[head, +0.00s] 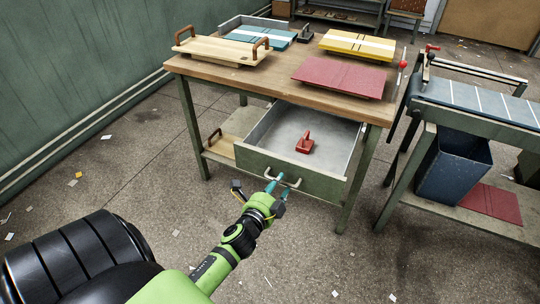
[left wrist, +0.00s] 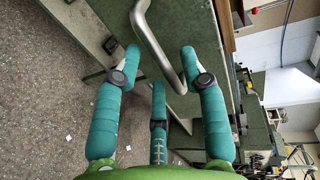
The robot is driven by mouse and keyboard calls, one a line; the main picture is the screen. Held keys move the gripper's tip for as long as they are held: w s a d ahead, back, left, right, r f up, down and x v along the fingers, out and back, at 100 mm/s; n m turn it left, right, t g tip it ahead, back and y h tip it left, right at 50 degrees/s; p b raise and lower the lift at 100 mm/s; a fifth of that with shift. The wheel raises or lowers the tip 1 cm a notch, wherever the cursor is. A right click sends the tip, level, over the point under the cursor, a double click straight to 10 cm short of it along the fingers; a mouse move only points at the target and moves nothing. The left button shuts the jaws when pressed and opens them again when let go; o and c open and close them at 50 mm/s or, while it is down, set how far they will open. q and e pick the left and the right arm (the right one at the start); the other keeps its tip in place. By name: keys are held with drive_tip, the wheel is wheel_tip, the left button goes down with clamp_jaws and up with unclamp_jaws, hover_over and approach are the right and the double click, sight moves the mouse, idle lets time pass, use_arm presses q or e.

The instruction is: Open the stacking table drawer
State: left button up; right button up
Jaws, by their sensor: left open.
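The stacking table (head: 220,76) has a wooden top and green legs. Its drawer (head: 285,175) is pulled well out and shows a grey metal inside. A red tool with a handle (head: 304,143) lies in the drawer. My left gripper (head: 275,181) is at the drawer's front, by the bar handle (head: 284,179). In the left wrist view the curved metal handle (left wrist: 156,45) passes between the teal fingers of the gripper (left wrist: 160,65). The fingers are spread apart and not closed on it. Whether one touches the handle I cannot tell. My right gripper is not in view.
A wooden tray (head: 222,49), a red board (head: 338,79), a yellow board (head: 356,45) and a teal board (head: 260,36) lie on the table. A bench with a blue bin (head: 452,165) stands at the right. The floor before the drawer is clear but for scraps.

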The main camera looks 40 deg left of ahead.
use_arm(q)
drive_tip(key=v, duration=1.1)
drive_tip(key=shift+s+r, duration=0.1)
